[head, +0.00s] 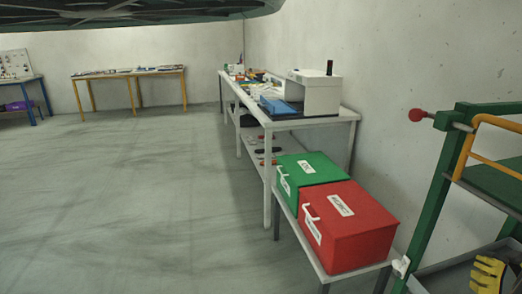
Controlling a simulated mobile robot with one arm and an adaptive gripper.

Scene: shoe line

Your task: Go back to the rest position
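My gripper is not in the head view, so I cannot see its position or whether it holds anything. The task names no object other than the rest position. A dark shape, hard to make out, crosses the top left edge of the picture.
A red box (345,226) and a green box (309,168) sit on a low grey table (316,252) at the right. Behind is a long white workbench (346,114). A green frame (440,185) stands at the far right. The floor (130,200) at left is clear.

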